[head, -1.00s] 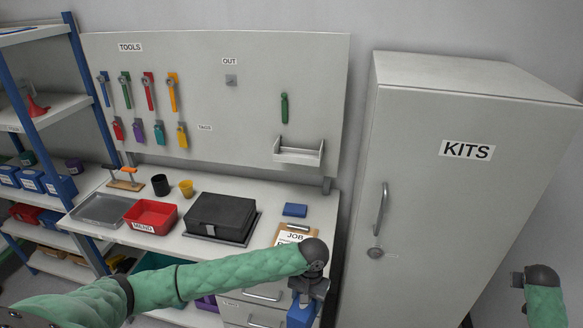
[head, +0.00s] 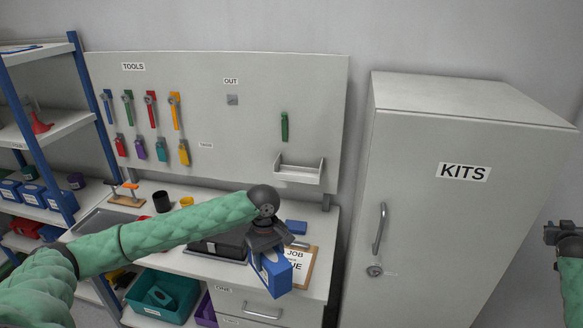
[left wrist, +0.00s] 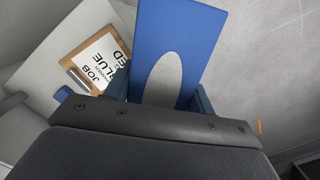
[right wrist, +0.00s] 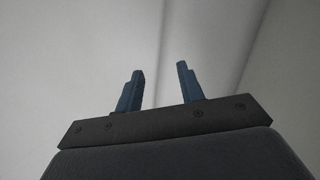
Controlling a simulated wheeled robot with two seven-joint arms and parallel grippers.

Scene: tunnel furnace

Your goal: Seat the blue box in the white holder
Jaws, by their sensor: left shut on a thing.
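My left gripper (head: 266,245) is shut on the blue box (head: 275,276) and holds it in front of the bench's right end, near the job clipboard. In the left wrist view the blue box (left wrist: 180,40) shows as a long blue face with a grey oval, between the fingers. The white holder (head: 300,170) is a shallow open tray on the wall panel, above and to the right of the blue box and apart from it. My right gripper (head: 562,233) is at the right edge; the right wrist view shows its fingers (right wrist: 160,85) apart and empty.
A clipboard (head: 303,268) and a small blue block (head: 296,227) lie on the bench. A black case (head: 228,247) is partly hidden behind my left arm. The grey KITS cabinet (head: 450,230) stands to the right.

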